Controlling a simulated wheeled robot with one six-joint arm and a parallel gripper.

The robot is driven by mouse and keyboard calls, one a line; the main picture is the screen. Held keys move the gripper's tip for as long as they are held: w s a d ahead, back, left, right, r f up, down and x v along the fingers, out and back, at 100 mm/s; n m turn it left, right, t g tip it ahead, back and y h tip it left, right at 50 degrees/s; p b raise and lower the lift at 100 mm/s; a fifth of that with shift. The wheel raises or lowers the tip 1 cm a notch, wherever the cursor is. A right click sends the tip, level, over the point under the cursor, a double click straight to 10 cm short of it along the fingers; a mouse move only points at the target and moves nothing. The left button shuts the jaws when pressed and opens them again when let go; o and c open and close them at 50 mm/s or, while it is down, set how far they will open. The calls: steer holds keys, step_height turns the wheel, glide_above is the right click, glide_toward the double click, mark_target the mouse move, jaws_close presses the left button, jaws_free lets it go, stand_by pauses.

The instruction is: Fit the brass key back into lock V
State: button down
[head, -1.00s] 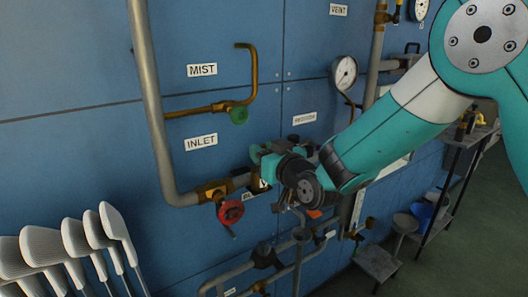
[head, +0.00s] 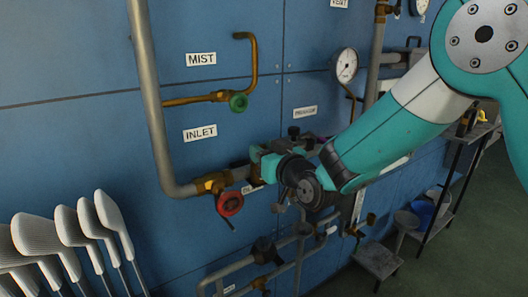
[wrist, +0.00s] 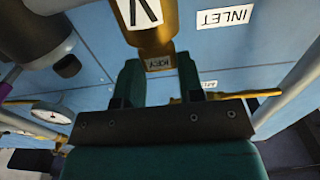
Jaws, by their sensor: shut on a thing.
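In the wrist view, the brass key (wrist: 159,64), marked KEY, sits between the tips of my gripper (wrist: 159,84). The two teal fingers are shut on it. Directly beyond it is the brass body of lock V (wrist: 158,28), with a white V label. The key lines up closely with the lock; I cannot tell whether it touches or enters it. In the head view, my gripper (head: 258,158) is at the wall beside the inlet pipe's end. My wrist hides the key and most of the lock there.
A red valve wheel (head: 230,203) hangs just left of my gripper. A green valve (head: 238,102) on a brass pipe and a gauge (head: 346,64) are above. Grey pipes (head: 275,264) run below. Pale club-like paddles (head: 75,236) stand at lower left.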

steer(key=shift+f, duration=0.2)
steer(key=c, duration=0.7)
jaws_free()
steer(key=shift+o, duration=0.2)
steer(key=shift+s+d, duration=0.1)
steer(key=b+v, duration=0.8)
steer(key=v, duration=0.9)
